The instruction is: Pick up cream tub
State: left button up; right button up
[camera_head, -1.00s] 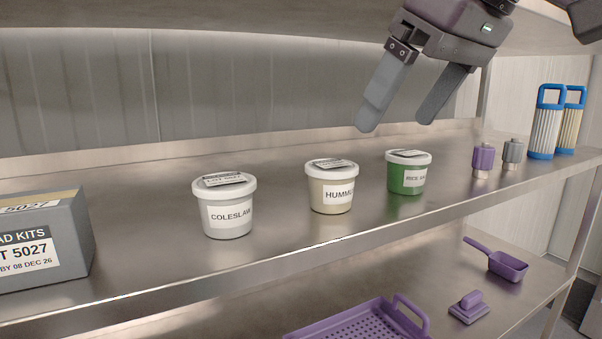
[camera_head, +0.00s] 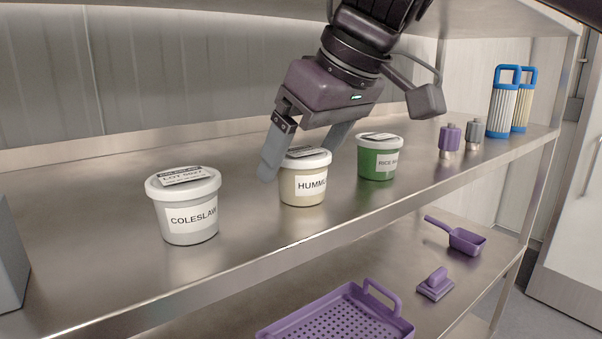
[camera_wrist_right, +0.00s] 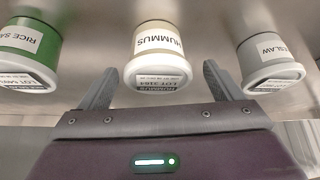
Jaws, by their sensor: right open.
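The cream tub (camera_head: 302,187), labelled HUMMUS with a white lid, stands upright on the steel shelf between two other tubs. My right gripper (camera_head: 302,160) is open just behind and above it, one finger to its left and the other behind its right side. In the right wrist view the cream tub (camera_wrist_right: 160,47) lies ahead of and between the open fingertips (camera_wrist_right: 157,82), with nothing gripped. My left gripper does not show.
A grey-white COLESLAW tub (camera_head: 186,214) stands to the left and a green RICE tub (camera_head: 379,160) close on the right. Small purple (camera_head: 449,139) and grey (camera_head: 474,134) fittings and blue-handled filters (camera_head: 503,104) stand farther right. A purple tray (camera_head: 335,322) lies on the lower shelf.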

aim_at(304, 153)
jog(key=x, duration=0.2)
jog(key=shift+w+f, duration=0.1)
jog(key=shift+f, duration=0.15)
jog(key=shift+w+a+f, duration=0.15)
jog(key=shift+w+f, duration=0.2)
jog(key=shift+s, duration=0.25)
jog(key=c, duration=1.1)
jog(key=shift+o, duration=0.2)
jog(key=shift+r, duration=0.1)
